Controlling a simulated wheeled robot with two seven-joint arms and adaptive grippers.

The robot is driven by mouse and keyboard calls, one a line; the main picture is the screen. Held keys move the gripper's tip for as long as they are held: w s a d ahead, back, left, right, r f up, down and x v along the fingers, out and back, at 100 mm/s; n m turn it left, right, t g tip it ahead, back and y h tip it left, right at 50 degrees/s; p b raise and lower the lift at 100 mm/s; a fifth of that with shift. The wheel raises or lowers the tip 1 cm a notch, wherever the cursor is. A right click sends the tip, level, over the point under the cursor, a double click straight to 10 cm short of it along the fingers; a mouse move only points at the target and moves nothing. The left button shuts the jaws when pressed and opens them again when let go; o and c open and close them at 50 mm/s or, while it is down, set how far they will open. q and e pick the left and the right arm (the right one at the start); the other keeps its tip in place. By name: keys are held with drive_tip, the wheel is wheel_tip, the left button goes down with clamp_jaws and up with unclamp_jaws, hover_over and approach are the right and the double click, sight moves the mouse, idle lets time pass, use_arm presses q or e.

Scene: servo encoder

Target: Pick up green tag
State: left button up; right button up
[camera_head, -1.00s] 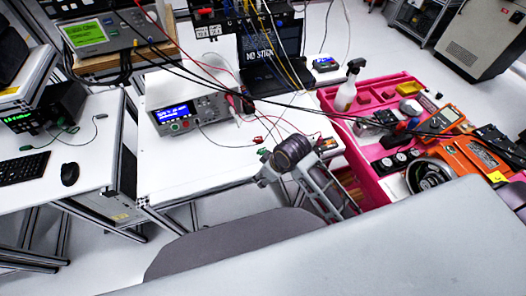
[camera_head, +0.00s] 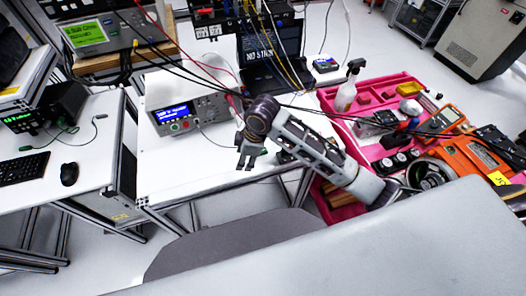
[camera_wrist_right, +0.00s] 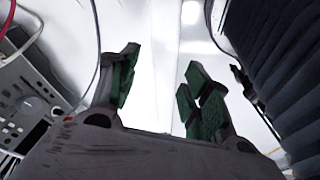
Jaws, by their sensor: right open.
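I cannot make out a clear green tag. A bright green panel with dark text (camera_head: 85,33) is on the grey instrument at the upper left. My right gripper (camera_head: 246,161) is above the bench, in front of the power supply. In the right wrist view my right gripper (camera_wrist_right: 160,85) has its green-padded fingers apart with nothing between them. My left gripper is not in view.
The power supply (camera_head: 190,113) stands on the white bench (camera_head: 170,175), with cables hanging over it. A pink tray (camera_head: 383,83) holds tools at the right, with a spray bottle (camera_head: 346,95) at its back edge. A grey chair (camera_head: 225,240) is in front.

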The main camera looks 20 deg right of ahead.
drive_tip(key=w+d+r+n+g+h, duration=0.1)
drive_tip(key=w+d+r+n+h, duration=0.1)
drive_tip(key=w+d+r+n, duration=0.2)
drive_tip(key=w+d+r, duration=0.1)
drive_tip(key=w+d, duration=0.2)
drive_tip(key=shift+w+d+r+g+h, duration=0.25)
drive_tip(key=shift+w+d+g+h, duration=0.05)
drive_tip(key=shift+w+d+h, duration=0.1)
idle(0.5)
drive_tip(key=shift+f, duration=4.3)
drive_tip(key=shift+s+d+f+p, duration=0.15)
drive_tip(key=shift+f+p, duration=0.15)
drive_tip(key=shift+f, duration=0.65)
drive_tip(key=shift+s+d+f+p, duration=0.15)
drive_tip(key=shift+f+p, duration=0.15)
drive_tip(key=shift+f, duration=1.35)
